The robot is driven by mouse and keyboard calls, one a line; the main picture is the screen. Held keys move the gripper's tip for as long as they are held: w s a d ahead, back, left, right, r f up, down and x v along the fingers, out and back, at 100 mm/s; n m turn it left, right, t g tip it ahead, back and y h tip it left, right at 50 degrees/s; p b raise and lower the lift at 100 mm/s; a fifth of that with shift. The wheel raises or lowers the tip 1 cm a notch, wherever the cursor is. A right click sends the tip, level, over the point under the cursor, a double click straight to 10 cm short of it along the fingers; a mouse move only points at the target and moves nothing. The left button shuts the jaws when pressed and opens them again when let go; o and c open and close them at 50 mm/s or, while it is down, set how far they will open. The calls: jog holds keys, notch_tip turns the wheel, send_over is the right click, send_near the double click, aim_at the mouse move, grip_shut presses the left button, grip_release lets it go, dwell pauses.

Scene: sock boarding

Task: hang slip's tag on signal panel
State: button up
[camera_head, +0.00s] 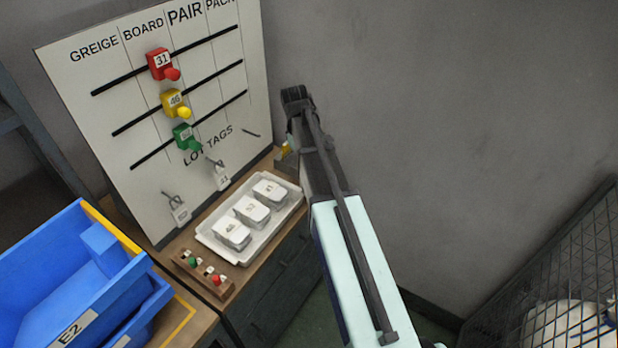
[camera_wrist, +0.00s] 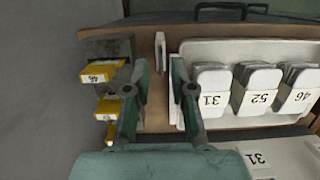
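My gripper (camera_wrist: 157,92) shows in the wrist view with its two fingers spread apart, over the wooden bench. A thin white upright piece (camera_wrist: 160,52) shows between and beyond the fingers; I cannot tell what it is. Yellow slips, one marked 46 (camera_wrist: 98,72), are in a dark holder left of the fingers. A white tray (camera_wrist: 235,52) right of them holds tag stacks marked 31, 52 and 46. My fingertips are hidden there.
Red 31, yellow 46 and green markers (camera_head: 186,137) sit on the panel's rails. A wooden peg block (camera_head: 203,272) stands before the tray. A blue bin (camera_head: 75,285) is at the left, and a mesh cage (camera_head: 560,245) at the lower right.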

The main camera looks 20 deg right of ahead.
jog(key=shift+w+a+r, duration=0.1)
jog(key=shift+w+r, duration=0.05)
jog(key=shift+r, duration=0.7)
jog(key=o, duration=0.4)
jog(key=shift+r, duration=0.4)
